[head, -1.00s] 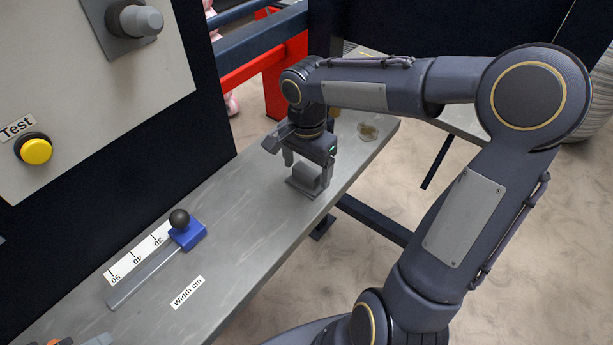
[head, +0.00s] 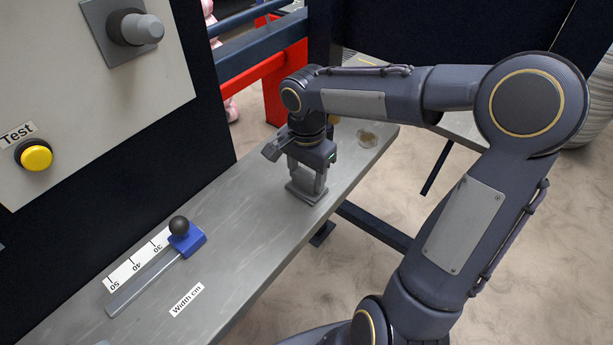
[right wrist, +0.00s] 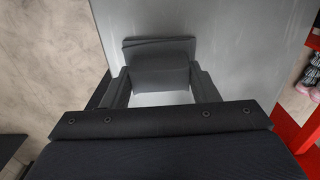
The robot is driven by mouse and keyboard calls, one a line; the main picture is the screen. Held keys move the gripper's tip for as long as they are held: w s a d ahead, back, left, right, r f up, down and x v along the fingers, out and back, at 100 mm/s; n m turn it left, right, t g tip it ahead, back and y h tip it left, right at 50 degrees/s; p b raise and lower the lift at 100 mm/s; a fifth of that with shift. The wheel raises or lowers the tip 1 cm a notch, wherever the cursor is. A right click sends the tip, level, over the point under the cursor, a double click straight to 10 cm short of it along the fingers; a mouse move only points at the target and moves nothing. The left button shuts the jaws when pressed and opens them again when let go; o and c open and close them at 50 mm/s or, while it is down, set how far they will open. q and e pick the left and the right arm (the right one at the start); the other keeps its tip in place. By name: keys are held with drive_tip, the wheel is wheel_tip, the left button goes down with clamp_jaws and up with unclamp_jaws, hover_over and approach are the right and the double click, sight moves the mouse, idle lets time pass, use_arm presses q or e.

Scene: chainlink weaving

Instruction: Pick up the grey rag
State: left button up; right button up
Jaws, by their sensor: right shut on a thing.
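The grey rag (head: 306,194) is a folded grey piece on the narrow grey table, beneath my right gripper in the head view. My right gripper (head: 306,184) points down at it and is shut on it. In the right wrist view the rag (right wrist: 159,66) shows as a dark grey folded block between the two fingers of the right gripper (right wrist: 160,80). Its lower edge seems to be at the table surface; I cannot tell whether it is lifted. My left gripper does not show.
The grey table (head: 240,225) carries a blue slider with a black knob (head: 180,228) on a width scale. A panel with a yellow button (head: 37,158) stands at left. A red frame (head: 262,82) is behind.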

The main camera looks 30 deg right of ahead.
sight(308, 176)
drive_tip(key=shift+r, duration=0.4)
drive_tip(key=r, duration=0.2)
drive_tip(key=shift+s+r, duration=0.2)
drive_tip(key=shift+r, duration=0.1)
drive_tip(key=s+d+r+b, duration=0.1)
drive_tip(key=s+d+r, duration=0.1)
drive_tip(key=s+r, duration=0.7)
drive_tip(key=s, duration=0.4)
drive_tip(key=shift+s+d+r, duration=0.15)
drive_tip(key=shift+s+d, duration=0.05)
drive_tip(key=shift+s, duration=0.05)
